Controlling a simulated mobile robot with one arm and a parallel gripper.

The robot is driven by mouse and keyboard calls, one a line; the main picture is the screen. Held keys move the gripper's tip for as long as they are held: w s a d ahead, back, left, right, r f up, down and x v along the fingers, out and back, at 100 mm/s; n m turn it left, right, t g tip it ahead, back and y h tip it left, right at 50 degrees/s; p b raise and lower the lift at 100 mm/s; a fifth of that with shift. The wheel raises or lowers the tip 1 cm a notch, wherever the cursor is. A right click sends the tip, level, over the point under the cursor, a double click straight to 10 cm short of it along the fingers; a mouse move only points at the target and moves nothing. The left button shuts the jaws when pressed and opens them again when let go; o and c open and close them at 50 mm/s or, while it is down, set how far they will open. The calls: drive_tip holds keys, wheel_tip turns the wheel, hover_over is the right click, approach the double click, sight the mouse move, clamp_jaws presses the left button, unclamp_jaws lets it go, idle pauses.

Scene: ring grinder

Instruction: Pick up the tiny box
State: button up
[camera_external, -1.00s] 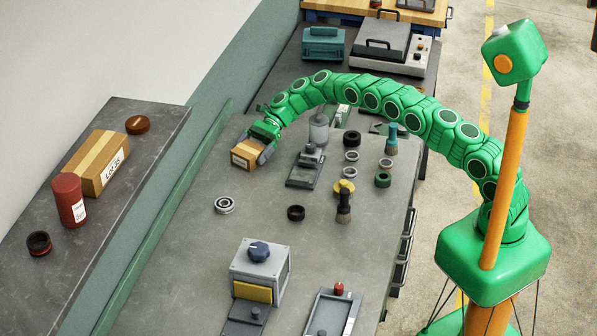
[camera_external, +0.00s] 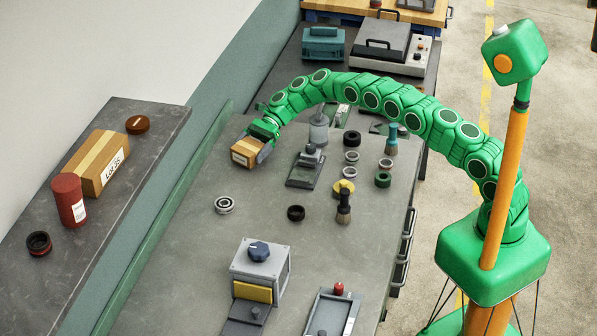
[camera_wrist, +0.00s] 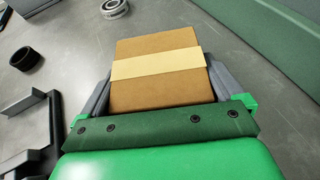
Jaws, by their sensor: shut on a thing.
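The tiny box (camera_external: 245,152) is a small brown cardboard box with a paler tape strip. It is at the far left part of the grey bench in the external view. My gripper (camera_external: 258,146) is at the box, with its fingers on both sides of it. In the wrist view the box (camera_wrist: 158,75) sits between the two grey fingers of my gripper (camera_wrist: 160,95), which is shut on it. I cannot tell whether the underside of the box touches the bench.
A bearing ring (camera_external: 224,205) and a black ring (camera_external: 296,213) lie on the grey bench (camera_external: 200,260). A grey fixture (camera_external: 306,168) stands right of the box. A larger box (camera_external: 97,163) and red canister (camera_external: 70,198) stand on the left shelf.

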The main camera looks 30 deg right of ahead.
sight(247, 150)
wheel_tip(247, 150, up, 2)
drive_tip(key=shift+r, duration=0.15)
drive_tip(key=shift+s+d+r, duration=0.3)
drive_tip(key=shift+s+r, duration=0.1)
drive_tip(key=shift+r, duration=0.05)
drive_tip(key=s+d+r, duration=0.7)
drive_tip(key=s+r, duration=0.1)
drive_tip(key=s, duration=0.2)
drive_tip(key=shift+s+d+r, duration=0.25)
drive_tip(key=shift+s+r, duration=0.05)
drive_tip(key=shift+r, duration=0.05)
